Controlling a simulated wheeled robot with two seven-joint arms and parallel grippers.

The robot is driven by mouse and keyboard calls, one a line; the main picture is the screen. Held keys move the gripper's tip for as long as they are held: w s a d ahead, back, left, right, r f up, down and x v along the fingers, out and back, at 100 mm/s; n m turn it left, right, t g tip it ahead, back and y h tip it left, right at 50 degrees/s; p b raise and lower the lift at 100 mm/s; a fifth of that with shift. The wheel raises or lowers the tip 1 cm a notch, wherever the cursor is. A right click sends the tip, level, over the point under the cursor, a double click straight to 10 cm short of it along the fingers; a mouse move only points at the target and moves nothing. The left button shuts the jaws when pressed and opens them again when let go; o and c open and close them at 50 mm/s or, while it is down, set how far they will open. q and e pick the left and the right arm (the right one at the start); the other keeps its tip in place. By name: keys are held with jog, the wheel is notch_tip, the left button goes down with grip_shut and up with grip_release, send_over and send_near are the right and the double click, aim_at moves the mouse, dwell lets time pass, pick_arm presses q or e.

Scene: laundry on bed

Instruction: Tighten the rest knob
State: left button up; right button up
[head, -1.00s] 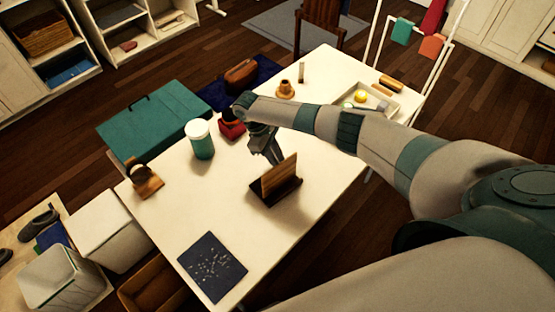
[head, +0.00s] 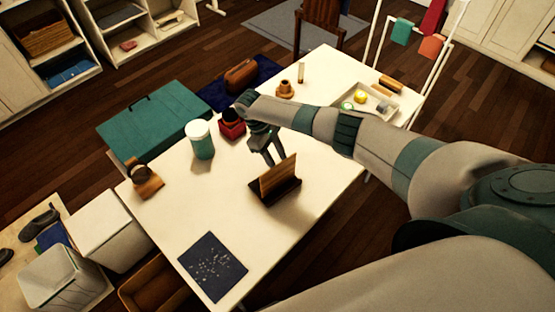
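A wooden rest (head: 279,179) with an upright tilted board on a dark base (head: 283,195) stands on the white table, right of its middle. I cannot make out a knob on it; the knob may be hidden or too small to see. My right gripper (head: 276,158) points down just behind the board's upper left edge. Its two fingers look apart, with nothing visible between them. Whether it touches the rest is unclear. My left gripper is not in view.
On the table (head: 215,215) are a teal jar (head: 201,140), a red-and-black object (head: 232,124), a wooden stand (head: 146,180), a dark speckled mat (head: 212,267) and a tray (head: 386,105) with small items. The table's front middle is clear.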

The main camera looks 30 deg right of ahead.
jog(key=b+v, duration=0.2)
jog(key=v, duration=1.5)
jog(key=shift+r+b, duration=0.2)
jog(key=shift+b, duration=0.2)
jog(key=shift+w, duration=0.1)
